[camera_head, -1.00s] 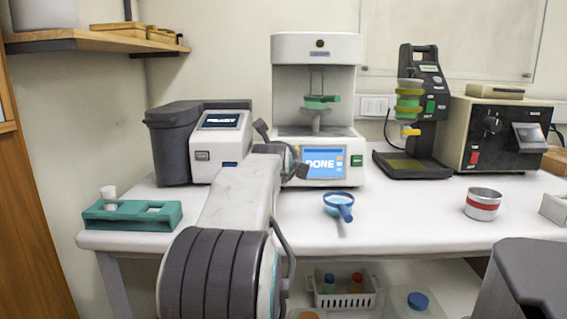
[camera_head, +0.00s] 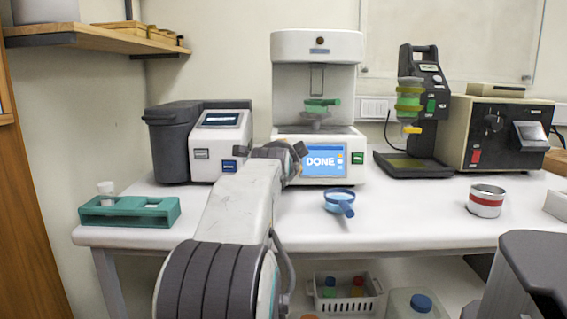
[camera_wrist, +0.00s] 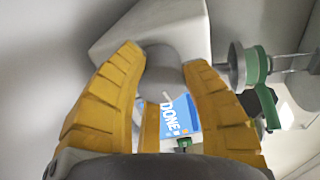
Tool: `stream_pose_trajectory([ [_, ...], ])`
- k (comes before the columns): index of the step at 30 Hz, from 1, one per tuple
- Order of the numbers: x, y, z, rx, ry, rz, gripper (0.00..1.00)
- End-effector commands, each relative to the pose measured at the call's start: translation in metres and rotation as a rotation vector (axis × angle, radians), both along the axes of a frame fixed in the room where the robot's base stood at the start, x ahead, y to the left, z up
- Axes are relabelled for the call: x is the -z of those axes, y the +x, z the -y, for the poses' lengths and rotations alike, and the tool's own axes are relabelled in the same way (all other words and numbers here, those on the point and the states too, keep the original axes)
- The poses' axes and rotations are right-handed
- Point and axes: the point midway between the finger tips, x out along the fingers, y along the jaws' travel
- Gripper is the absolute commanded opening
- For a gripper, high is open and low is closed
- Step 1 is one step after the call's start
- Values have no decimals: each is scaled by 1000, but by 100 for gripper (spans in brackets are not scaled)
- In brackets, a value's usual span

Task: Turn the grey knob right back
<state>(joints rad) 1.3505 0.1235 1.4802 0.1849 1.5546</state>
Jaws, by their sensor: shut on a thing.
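The grey knob (camera_wrist: 163,75) shows in the wrist view as a smooth grey rounded piece between the two yellow fingers of my gripper (camera_wrist: 163,62). The fingers are shut on it from both sides and cover part of its edges. In the head view my gripper (camera_head: 296,160) is at the front left of the white machine (camera_head: 318,46), beside its blue DONE screen (camera_head: 325,161). The knob is hidden behind my gripper and arm there. The DONE screen also shows beyond the fingers in the wrist view (camera_wrist: 175,118).
A white-and-dark device (camera_head: 215,145) stands left of my gripper. A blue-handled strainer-like dish (camera_head: 339,200) lies on the table in front of the machine. A green rack (camera_head: 130,212) is at the left, a red-banded cup (camera_head: 485,200) at the right. The table's middle right is clear.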

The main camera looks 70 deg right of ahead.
Motion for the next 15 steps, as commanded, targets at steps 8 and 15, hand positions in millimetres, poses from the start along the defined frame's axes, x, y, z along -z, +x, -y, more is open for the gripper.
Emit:
stream_pose_trajectory([
  [8, 1, 0, 0, -27, -40, -122, 10],
  [15, 1, 1, 0, -39, -54, -167, 10],
])
